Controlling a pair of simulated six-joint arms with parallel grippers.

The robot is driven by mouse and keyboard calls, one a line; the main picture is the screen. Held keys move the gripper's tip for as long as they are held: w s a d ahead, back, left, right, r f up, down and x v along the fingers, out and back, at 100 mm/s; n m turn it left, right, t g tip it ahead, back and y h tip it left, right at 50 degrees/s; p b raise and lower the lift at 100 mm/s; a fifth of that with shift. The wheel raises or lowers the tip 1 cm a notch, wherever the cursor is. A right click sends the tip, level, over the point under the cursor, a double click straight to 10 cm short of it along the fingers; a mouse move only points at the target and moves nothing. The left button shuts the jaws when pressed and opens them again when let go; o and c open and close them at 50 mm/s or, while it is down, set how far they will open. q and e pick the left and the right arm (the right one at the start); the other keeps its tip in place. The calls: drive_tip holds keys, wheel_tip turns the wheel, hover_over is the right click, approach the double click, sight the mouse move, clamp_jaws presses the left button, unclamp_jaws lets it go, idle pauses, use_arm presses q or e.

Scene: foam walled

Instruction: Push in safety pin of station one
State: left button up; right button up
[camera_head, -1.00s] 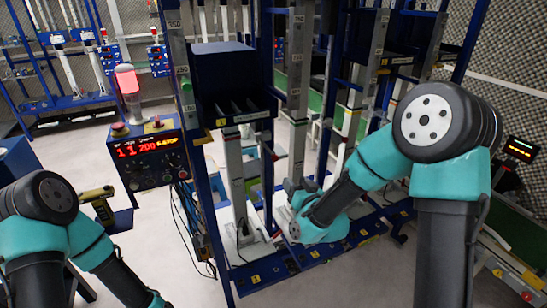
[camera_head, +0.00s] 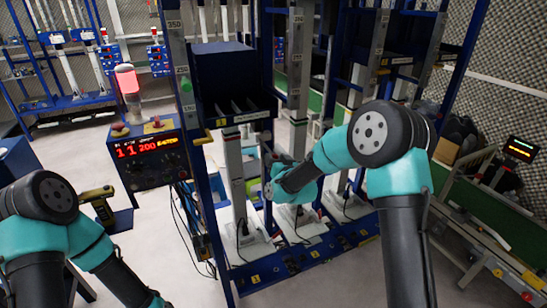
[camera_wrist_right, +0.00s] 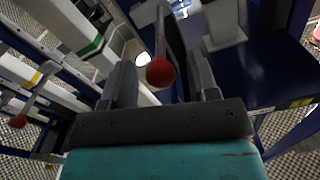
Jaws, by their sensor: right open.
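In the right wrist view, a round red knob (camera_wrist_right: 160,72), which looks like the safety pin's end, shows between my right gripper's two grey fingers (camera_wrist_right: 162,85). The fingers stand apart, with a gap on each side of the knob. I cannot tell whether the knob is pushed in or how far it lies beyond the fingertips. In the head view my right gripper (camera_head: 269,176) is beside the white column (camera_head: 233,178) of the nearest blue station frame (camera_head: 205,190); its fingertips are hard to make out there. My left gripper is out of frame; only its arm shows.
A control box (camera_head: 145,158) with a red display stands left of the frame, with a lit red lamp (camera_head: 127,79) above. Cables hang beside it. A second red knob (camera_wrist_right: 18,121) on a rod shows in the wrist view. Blue uprights and white columns crowd the right arm.

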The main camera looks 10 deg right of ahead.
sight(266, 147)
drive_tip(key=shift+x, duration=1.1)
drive_tip(key=shift+c, duration=0.5)
clamp_jaws()
